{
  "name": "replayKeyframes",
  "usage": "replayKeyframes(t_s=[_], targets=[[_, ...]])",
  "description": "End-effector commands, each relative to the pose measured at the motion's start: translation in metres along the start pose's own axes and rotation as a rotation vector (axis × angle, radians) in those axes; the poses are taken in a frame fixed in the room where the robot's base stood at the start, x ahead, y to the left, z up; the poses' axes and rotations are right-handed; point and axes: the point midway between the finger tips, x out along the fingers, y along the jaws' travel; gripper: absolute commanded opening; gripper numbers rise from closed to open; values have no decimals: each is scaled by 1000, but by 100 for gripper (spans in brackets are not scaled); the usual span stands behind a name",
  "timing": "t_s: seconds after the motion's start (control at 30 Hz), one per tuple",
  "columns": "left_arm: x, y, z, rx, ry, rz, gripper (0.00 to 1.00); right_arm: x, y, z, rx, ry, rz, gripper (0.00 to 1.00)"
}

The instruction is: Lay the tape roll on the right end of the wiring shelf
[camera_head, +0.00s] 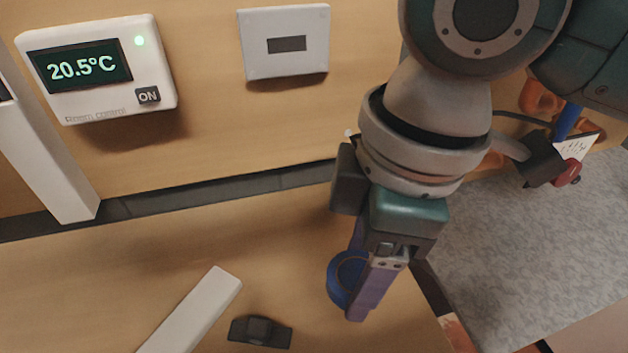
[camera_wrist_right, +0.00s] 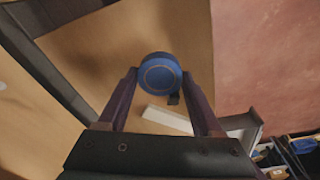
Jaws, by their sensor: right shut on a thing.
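The tape roll (camera_head: 338,279) is blue and round. It sits between the purple fingers of my right gripper (camera_head: 358,305), which is shut on it. In the right wrist view, the roll (camera_wrist_right: 160,75) shows its round face between the two fingertips of my right gripper (camera_wrist_right: 159,82). The wooden wiring shelf (camera_head: 130,285) spreads below, and the roll is over its right end. I cannot tell whether the roll touches the shelf. Part of the roll is hidden behind a finger in the head view. My left gripper is not in view.
A white bar (camera_head: 195,312) and a small black part (camera_head: 260,332) lie left of the roll. A thermostat (camera_head: 97,70) reading 20.5°C and a white plate (camera_head: 285,42) are on the wooden panel behind. Grey floor (camera_head: 530,235) shows beyond the shelf's right edge.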

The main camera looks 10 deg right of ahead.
Motion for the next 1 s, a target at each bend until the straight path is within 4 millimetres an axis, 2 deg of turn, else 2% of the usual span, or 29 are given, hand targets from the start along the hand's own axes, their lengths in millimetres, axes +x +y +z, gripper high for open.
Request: replayKeyframes(t_s=[0.03, 0.17, 0.43, 0.87, 0.9, 1.0], targets=[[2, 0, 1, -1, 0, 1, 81, 9, 0, 2, 1, -2, -1, 13], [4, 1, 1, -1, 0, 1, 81, 19, 0, 2, 0, 0, -1, 13], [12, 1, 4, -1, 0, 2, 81, 57, 0, 7, 0, -1, -1, 13], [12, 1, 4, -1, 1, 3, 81, 63, 0, 7, 0, 0, 1, 13], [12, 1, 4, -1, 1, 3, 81, 63, 0, 7, 0, 0, 1, 71], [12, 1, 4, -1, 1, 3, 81, 63, 0, 7, 0, 0, 1, 82]])
